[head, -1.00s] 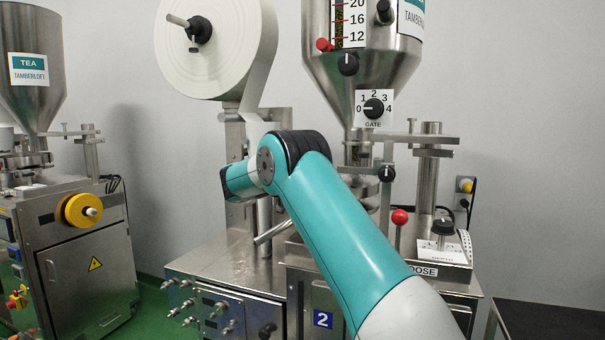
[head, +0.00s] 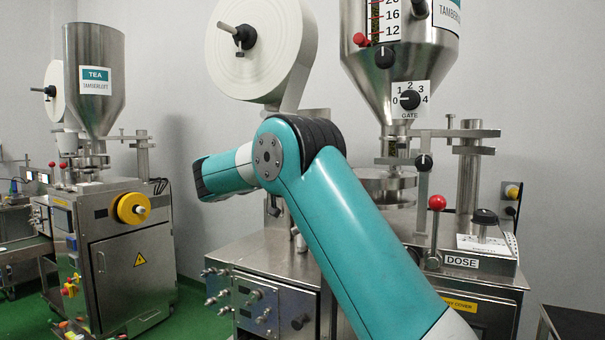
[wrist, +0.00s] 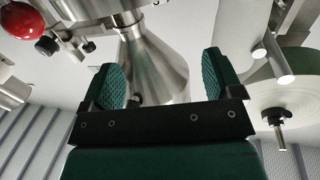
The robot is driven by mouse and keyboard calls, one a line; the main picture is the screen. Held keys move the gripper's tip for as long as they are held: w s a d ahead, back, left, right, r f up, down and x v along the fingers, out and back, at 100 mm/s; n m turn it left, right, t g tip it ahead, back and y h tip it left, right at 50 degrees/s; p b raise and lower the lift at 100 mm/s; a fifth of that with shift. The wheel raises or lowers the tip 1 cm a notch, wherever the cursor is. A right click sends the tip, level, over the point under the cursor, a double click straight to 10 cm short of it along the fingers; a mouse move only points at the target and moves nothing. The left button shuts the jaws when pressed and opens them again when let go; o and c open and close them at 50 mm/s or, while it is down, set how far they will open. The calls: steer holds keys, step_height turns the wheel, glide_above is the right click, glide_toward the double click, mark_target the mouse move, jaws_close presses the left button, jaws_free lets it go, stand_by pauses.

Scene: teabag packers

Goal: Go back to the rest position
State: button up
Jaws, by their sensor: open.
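My gripper (wrist: 160,80) shows in the wrist view with its two green ridged fingers apart and nothing between them. Behind the gap is the steel hopper (wrist: 155,62) of the machine, some way off. In the head view my teal arm is bent in front of the near packing machine (head: 270,255), and its forearm points left. The gripper itself is hidden in the head view.
The near machine carries a white paper roll (head: 262,45), a hopper (head: 415,60) with a gate dial (head: 410,100), and a red-knobbed lever (head: 437,203). A second machine (head: 130,250) stands at the left. Green floor (head: 190,310) lies between them.

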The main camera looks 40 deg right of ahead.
stand_by(0.5)
steer(key=s+a+f+n+t+y+p, duration=0.1)
steer(key=a+f+n+t+y+p, duration=0.2)
steer(key=a+n+y, duration=0.6)
steer(key=s+a+f+n+t+y, duration=0.1)
steer(key=a+f+n+t+y, duration=0.4)
steer(key=a, duration=0.7)
steer(key=s+a+f+n+g+y, duration=0.2)
steer(key=s+a, duration=0.4)
steer(key=s, duration=0.3)
steer(key=s+a+f+n+g+y+p, duration=0.1)
steer(key=s+a+f+n+g+y, duration=0.1)
steer(key=s+a, duration=0.5)
steer(key=s+a+f+n+g+y+p, duration=0.1)
steer(key=s+a+n+g+y, duration=0.3)
steer(key=s, duration=0.9)
steer(key=a+f+n+g, duration=0.1)
steer(key=a+n, duration=0.1)
steer(key=a, duration=0.1)
steer(key=shift+f+g, duration=0.25)
steer(key=shift+g, duration=0.05)
